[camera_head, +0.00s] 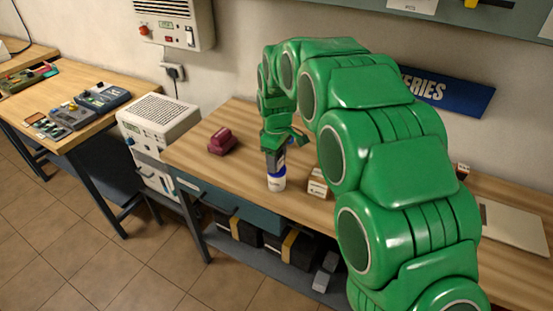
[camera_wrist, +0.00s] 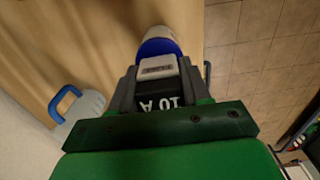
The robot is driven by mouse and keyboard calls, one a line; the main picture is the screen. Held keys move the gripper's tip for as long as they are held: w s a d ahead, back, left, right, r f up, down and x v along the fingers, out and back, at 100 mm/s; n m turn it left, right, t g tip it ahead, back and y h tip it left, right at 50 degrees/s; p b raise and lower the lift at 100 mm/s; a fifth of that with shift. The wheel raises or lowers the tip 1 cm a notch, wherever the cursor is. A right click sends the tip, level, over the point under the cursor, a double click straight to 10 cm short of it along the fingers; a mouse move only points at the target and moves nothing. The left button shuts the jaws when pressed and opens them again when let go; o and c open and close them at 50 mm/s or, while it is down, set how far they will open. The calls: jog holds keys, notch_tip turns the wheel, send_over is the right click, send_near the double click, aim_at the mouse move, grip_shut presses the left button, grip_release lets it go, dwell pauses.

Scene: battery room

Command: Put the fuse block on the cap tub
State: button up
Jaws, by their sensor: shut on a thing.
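My gripper (camera_head: 273,150) is shut on the fuse block (camera_head: 273,161), a dark block with a pale end. In the wrist view the fuse block (camera_wrist: 158,85) reads "10 A" and sits between the fingers (camera_wrist: 157,92). The cap tub (camera_head: 277,184) is a small white tub with a blue lid near the workbench's front edge. It also shows in the wrist view (camera_wrist: 158,42), just beyond the block's pale end. The block is upright over the lid; I cannot tell whether they touch. The fingers and block hide part of the lid.
On the workbench (camera_head: 190,150), a dark red object (camera_head: 221,141) lies left of the tub and a small white-and-brown box (camera_head: 318,184) stands close to its right. A pale jug with a blue handle (camera_wrist: 83,108) is near my gripper. My arm hides much of the bench's right side.

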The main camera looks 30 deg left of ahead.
jog(key=shift+f, duration=0.1)
jog(key=o, duration=1.1)
notch_tip(320, 180, up, 12)
jog(key=shift+r, duration=0.15)
